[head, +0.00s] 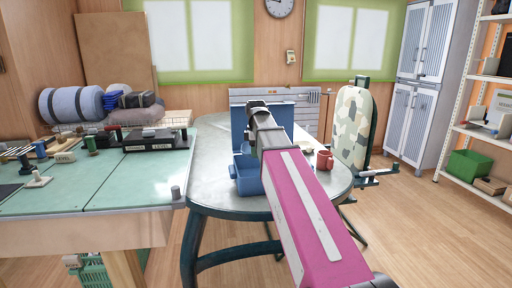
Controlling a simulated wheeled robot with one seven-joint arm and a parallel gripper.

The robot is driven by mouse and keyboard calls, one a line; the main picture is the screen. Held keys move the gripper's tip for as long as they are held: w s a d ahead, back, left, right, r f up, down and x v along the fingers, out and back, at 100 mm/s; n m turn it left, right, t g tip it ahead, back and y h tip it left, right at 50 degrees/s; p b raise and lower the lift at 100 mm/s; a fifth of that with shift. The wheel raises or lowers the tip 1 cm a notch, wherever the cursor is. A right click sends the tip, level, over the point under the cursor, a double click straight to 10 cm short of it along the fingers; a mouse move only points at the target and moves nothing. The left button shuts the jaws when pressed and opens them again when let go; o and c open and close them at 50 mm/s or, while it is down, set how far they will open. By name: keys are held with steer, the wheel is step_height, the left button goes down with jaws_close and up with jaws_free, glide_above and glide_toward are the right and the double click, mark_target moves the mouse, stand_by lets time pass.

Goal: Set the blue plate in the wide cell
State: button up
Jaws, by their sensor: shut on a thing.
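My arm reaches over the round grey table (215,180) in the head view, and its dark wrist end hides my gripper and anything in it. No separate blue plate can be made out. A blue crate (249,185) stands on the table, left of my arm and partly covered by it. Its cells cannot be made out from here. A taller upright blue panel (240,125) rises just behind it. I cannot tell whether the panel is part of the crate.
A red mug (325,160) stands on the table right of my arm, with small pale items (304,143) behind it. A green-topped workbench (130,185) with tools is at the left. The table's left side is clear.

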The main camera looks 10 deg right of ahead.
steer(key=shift+f, duration=6)
steer(key=shift+f, duration=0.5)
steer(key=o, duration=1.2)
steer(key=shift+c, duration=0.2)
steer(key=shift+s, duration=0.1)
step_height(320, 180, up, 11)
steer(key=shift+f, duration=0.1)
